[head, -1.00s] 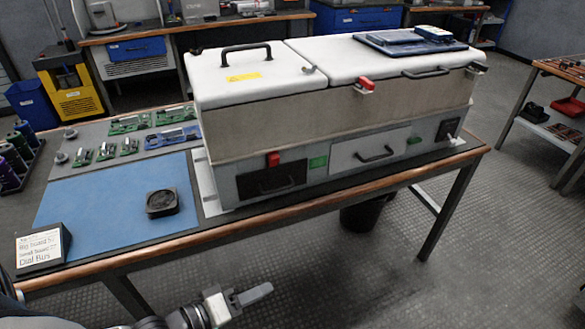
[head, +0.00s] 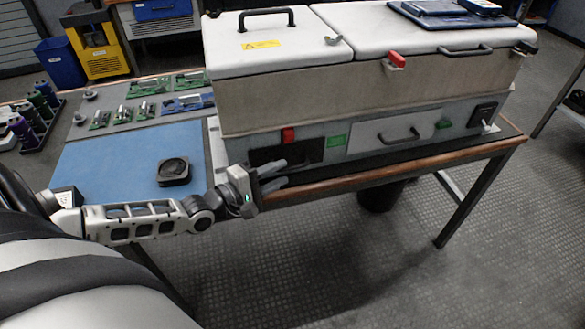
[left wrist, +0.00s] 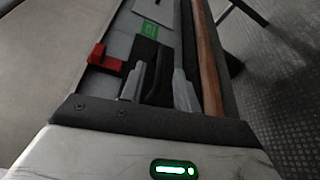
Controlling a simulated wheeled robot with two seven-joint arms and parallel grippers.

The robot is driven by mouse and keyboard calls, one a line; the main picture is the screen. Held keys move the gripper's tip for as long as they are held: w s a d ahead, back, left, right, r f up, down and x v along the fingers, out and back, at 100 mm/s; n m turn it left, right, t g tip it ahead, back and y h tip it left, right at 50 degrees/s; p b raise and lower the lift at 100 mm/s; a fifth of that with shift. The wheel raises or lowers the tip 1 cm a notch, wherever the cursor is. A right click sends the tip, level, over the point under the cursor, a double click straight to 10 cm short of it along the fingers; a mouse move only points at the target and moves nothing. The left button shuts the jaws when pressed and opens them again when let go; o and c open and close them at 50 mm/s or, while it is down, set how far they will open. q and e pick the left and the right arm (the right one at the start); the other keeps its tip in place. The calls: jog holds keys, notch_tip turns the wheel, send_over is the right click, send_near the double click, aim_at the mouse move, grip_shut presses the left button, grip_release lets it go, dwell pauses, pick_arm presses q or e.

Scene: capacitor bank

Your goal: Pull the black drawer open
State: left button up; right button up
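The black drawer (head: 304,149) is in the lower left front of the large white and grey cabinet (head: 290,112). It looks shut, and my gripper hides part of its front. My left gripper (head: 285,172) is close in front of the drawer, its two grey fingers apart. In the left wrist view the fingers (left wrist: 160,90) reach along the cabinet front, with the dark drawer front (left wrist: 150,50) by their tips. I cannot tell whether the drawer's handle lies between them. My right gripper is not in view.
A red latch (head: 288,135) sits above the drawer and a green label (head: 337,141) beside it. A white drawer (head: 375,140) is further right. The table's wooden edge (head: 400,170) runs just below. A black fan (head: 173,172) lies on the blue mat (head: 120,165).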

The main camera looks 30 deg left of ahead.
aim_at(289, 169)
pick_arm(q)
jog(key=x, duration=0.5)
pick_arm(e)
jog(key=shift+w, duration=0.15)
pick_arm(q)
jog(key=shift+s, duration=0.1)
grip_shut()
